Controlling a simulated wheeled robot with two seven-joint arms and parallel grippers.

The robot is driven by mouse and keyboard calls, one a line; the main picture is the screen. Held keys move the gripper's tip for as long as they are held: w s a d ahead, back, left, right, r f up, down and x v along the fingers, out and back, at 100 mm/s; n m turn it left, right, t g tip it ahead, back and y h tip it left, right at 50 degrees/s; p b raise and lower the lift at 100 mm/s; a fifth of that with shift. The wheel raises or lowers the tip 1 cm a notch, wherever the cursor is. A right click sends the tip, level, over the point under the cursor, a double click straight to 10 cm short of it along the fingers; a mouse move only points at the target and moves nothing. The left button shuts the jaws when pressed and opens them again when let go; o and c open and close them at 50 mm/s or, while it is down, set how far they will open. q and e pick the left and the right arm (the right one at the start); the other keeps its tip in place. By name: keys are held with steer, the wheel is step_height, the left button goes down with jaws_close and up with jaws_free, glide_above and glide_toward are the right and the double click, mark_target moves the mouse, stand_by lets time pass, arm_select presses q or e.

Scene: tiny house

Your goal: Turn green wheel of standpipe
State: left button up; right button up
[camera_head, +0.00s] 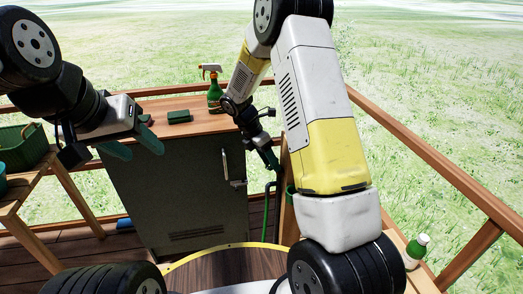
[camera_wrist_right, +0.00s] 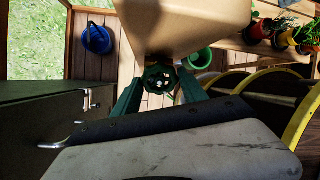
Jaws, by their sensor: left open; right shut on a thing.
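The green wheel (camera_wrist_right: 160,79) of the standpipe is between the two dark green fingers of my right gripper (camera_wrist_right: 160,88) in the right wrist view. The fingers are shut on it from both sides. In the head view my right gripper (camera_head: 271,160) points down beside a wooden post, right of the cabinet, and the wheel itself is hard to make out there. A green hose or pipe (camera_head: 267,205) runs down below it. My left gripper (camera_head: 134,146) is open and empty, over the front left of the cabinet top.
A grey cabinet (camera_head: 172,200) with a wooden top bears a green sponge (camera_head: 179,117) and a spray bottle (camera_head: 214,92). A wooden railing (camera_head: 440,165) encloses the deck. A green bottle (camera_head: 416,249) stands at right. A green crate (camera_head: 22,146) is at left. A blue watering can (camera_wrist_right: 97,39) hangs or stands nearby.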

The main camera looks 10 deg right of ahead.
stand_by(0.4)
steer(key=o, duration=1.4)
steer(key=shift+c, duration=0.2)
steer(key=v, duration=0.7)
steer(key=shift+a+r, duration=0.2)
steer(key=shift+r, duration=0.15)
steer(key=shift+w, duration=0.1)
